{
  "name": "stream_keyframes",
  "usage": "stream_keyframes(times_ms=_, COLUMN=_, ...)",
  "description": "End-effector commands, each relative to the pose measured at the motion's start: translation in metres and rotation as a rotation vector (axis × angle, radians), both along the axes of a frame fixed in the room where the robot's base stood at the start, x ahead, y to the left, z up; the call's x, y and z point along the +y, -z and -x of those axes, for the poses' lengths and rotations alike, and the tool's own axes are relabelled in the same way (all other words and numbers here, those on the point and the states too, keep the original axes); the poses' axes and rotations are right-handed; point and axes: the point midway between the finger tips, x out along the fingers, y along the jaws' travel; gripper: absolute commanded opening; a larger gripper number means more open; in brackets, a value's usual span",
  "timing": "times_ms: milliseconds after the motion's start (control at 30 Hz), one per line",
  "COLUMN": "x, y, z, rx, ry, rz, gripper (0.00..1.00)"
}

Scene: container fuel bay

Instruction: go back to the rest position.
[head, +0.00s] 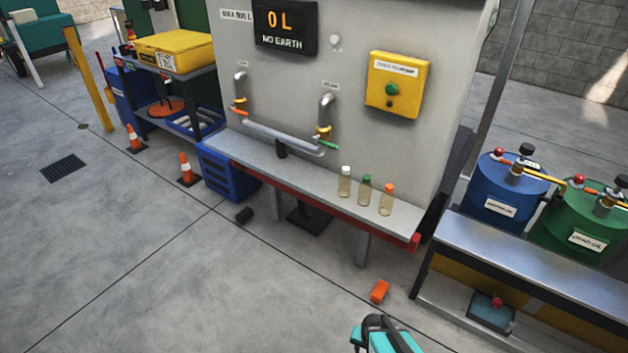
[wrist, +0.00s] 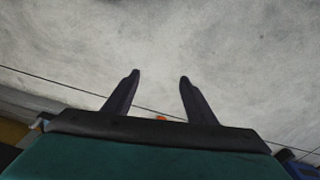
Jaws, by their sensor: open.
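Nothing is held. In the head view, a teal and black part of my arm shows at the bottom edge, right of centre, over the floor. The fingertips cannot be made out there. My arm is apart from the bench and the dispenser.
A grey dispenser cabinet (head: 290,60) stands behind a bench (head: 290,177) with several small bottles. An orange block (head: 379,291) lies on the floor. Blue (head: 507,190) and green (head: 580,221) drums stand at right. Cones (head: 187,168) stand at left. The left floor is mostly clear.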

Motion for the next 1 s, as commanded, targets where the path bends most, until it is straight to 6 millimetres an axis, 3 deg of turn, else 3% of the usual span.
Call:
stream_keyframes(times_ms=33, x=0.001, y=-0.005, z=0.018, rx=0.053, ry=-0.024, rz=-0.003, gripper=0.51)
stream_keyframes(times_ms=300, x=0.010, y=-0.026, z=0.101, rx=0.348, ry=-0.190, rz=-0.062, gripper=0.51)
stream_keyframes(times_ms=500, x=0.016, y=-0.041, z=0.141, rx=0.518, ry=-0.327, rz=-0.128, gripper=0.51)
stream_keyframes(times_ms=600, x=0.017, y=-0.045, z=0.149, rx=0.555, ry=-0.381, rz=-0.144, gripper=0.51)
stream_keyframes(times_ms=1000, x=0.018, y=-0.045, z=0.149, rx=0.556, ry=-0.414, rz=-0.150, gripper=0.51)
